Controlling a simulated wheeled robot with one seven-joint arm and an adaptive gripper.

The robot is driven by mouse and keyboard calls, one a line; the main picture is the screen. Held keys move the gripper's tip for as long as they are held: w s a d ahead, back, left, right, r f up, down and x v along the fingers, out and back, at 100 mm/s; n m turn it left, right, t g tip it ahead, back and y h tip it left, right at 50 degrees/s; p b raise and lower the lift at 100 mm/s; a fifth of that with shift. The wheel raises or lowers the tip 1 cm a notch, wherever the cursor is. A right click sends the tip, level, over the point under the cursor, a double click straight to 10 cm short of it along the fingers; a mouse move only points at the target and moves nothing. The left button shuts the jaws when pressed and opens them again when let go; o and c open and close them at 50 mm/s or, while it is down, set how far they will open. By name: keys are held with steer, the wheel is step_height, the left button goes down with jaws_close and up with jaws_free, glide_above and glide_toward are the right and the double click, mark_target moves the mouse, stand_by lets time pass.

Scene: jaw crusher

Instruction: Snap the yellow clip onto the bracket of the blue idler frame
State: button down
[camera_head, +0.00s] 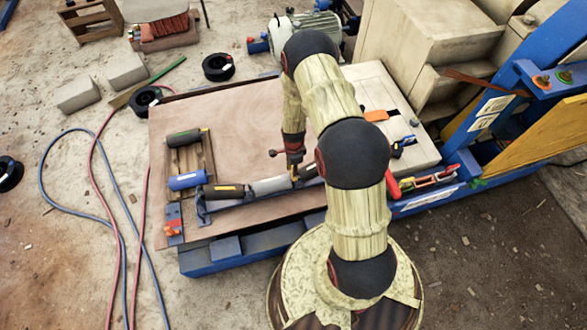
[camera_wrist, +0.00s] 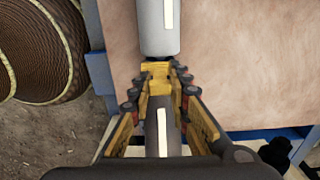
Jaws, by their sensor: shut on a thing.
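The blue idler frame (camera_head: 204,214) lies on the brown board and carries a dark roller (camera_head: 224,191) and a grey roller (camera_head: 270,186); its right part is hidden behind my arm. My gripper (camera_head: 294,173) points down over the frame, at the right end of the grey roller. In the wrist view my gripper (camera_wrist: 158,88) is shut on the yellow clip (camera_wrist: 156,70). The clip sits between two grey rollers, one above (camera_wrist: 158,28) and one below it (camera_wrist: 162,135). The bracket is hidden beneath the clip and fingers, so I cannot tell whether the clip is seated on it.
A wooden tray (camera_head: 207,145) left of the frame holds a dark green roller (camera_head: 184,138) and a blue roller (camera_head: 187,181). A red-and-blue block (camera_head: 174,224) stands at the board's left edge. An orange item (camera_head: 376,115) lies to the right. The board's upper middle (camera_head: 235,115) is clear.

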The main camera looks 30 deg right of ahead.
steer(key=shift+f+b, duration=0.75)
steer(key=shift+f, duration=0.35)
steer(key=c, duration=1.6)
jaws_free()
step_height(320, 180, up, 12)
steer(key=shift+r, duration=0.1)
steer(key=shift+c, duration=0.3)
